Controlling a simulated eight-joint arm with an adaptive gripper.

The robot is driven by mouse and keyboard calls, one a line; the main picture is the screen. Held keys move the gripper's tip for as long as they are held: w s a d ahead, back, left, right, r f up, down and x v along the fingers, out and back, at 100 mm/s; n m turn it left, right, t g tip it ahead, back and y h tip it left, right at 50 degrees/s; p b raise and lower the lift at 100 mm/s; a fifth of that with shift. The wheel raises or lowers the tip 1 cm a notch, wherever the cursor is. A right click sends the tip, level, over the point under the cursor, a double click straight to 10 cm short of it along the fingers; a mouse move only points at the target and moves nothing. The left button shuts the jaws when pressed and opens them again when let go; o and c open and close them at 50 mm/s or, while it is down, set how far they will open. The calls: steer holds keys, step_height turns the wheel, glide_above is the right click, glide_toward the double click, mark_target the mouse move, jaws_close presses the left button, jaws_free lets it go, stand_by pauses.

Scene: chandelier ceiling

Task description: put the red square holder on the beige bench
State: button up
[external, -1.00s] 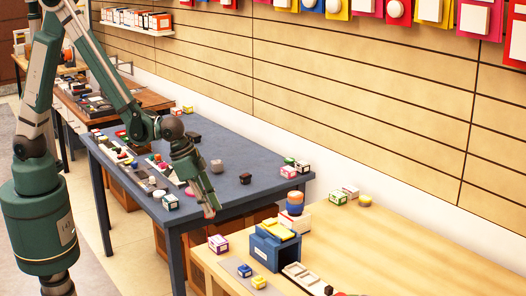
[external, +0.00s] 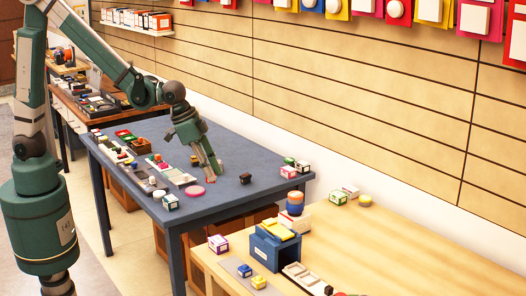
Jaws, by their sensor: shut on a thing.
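My gripper (external: 211,181) points down over the blue-grey table. It is shut on a small red thing (external: 207,182), of which only slim red parts show at the fingertips. I cannot tell its full shape, or whether it touches the tabletop. The beige bench (external: 400,245) is at the lower right, apart from my gripper, with a bare wooden top across its middle and right.
The blue-grey table (external: 240,200) holds a pink disc (external: 194,190), a dark block (external: 245,178) and several small boxes. On the bench stand a blue box (external: 274,247), a blue-and-orange round stack (external: 295,203) and a white tray (external: 302,275).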

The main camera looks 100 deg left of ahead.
steer(key=s+a+n+g+y, duration=0.1)
steer(key=s+a+n, duration=0.35)
steer(key=a, duration=1.05)
steer(key=s+a+n+g+y, duration=0.15)
steer(key=s+a+n, duration=0.35)
steer(key=a, duration=1.1)
steer(key=s+a+n+g+y+p, duration=0.2)
steer(key=s+a+n, duration=0.5)
steer(key=s+a, duration=1.75)
steer(key=shift+h, duration=0.25)
steer(key=shift+s+d+f, duration=0.1)
steer(key=shift+d+f, duration=0.1)
steer(key=shift+f, duration=1.05)
steer(key=shift+s+d+f, duration=0.1)
steer(key=shift+d+f, duration=0.05)
steer(key=shift+f, duration=1.1)
steer(key=shift+f, duration=0.1)
steer(key=shift+f+b, duration=0.75)
steer(key=shift+f, duration=2.1)
steer(key=shift+f+b, duration=0.4)
steer(key=shift+f, duration=1.65)
